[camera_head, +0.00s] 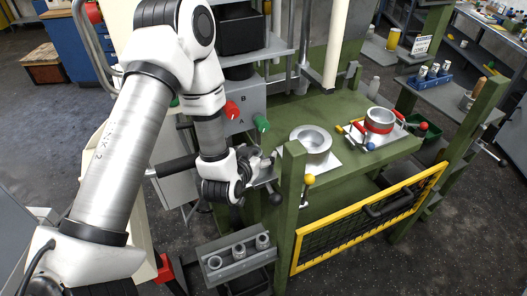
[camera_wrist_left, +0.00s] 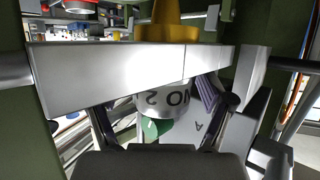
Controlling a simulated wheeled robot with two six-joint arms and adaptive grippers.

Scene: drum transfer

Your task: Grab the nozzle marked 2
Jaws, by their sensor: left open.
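In the left wrist view a grey cylindrical nozzle (camera_wrist_left: 164,101) shows the dark lettering "NO 2" upside down. It sits below a pale metal bar (camera_wrist_left: 110,75) that crosses the view, and the bar hides its upper part. My left gripper (camera_wrist_left: 158,108) is open, with a dark finger on either side of the nozzle; I cannot tell whether they touch it. In the head view my left gripper (camera_head: 264,164) is beside a green post, and the marked nozzle cannot be made out there. My right gripper is not in view.
A grey rack (camera_head: 238,270) with several cylindrical pieces stands below my left gripper. The green post (camera_head: 289,205) is close to its right. A green table (camera_head: 345,110) carries metal rings and clamps. A yellow-framed mesh guard (camera_head: 365,222) fronts the table. A control box (camera_head: 245,108) has coloured knobs.

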